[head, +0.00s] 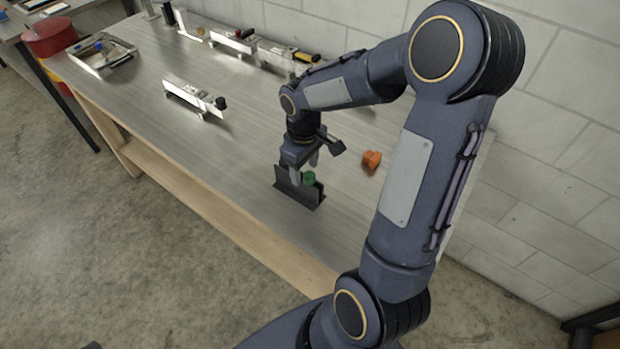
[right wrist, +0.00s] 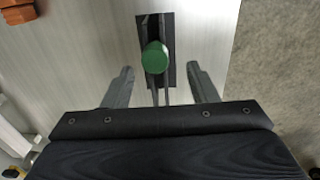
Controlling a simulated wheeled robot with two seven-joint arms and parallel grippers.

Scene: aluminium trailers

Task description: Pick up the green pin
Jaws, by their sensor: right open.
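The green pin (head: 309,178) stands in a dark slotted holder (head: 290,188) near the front edge of the table. In the right wrist view the round green top of the pin (right wrist: 155,57) shows, with the black holder (right wrist: 168,22) around it. My right gripper (head: 304,170) is just above and beside the holder. Its two fingers are spread apart in the right wrist view (right wrist: 162,80), with the pin lying ahead between their lines and nothing held. The lower part of the pin is hidden by the holder. My left gripper is not in view.
An orange block (head: 371,161) lies on the table (head: 240,150) right of the holder. A metal fixture (head: 194,99) stands mid-table, with more fixtures (head: 233,42) along the wall. A metal tray (head: 104,56) is at the far left. Table left of the holder is clear.

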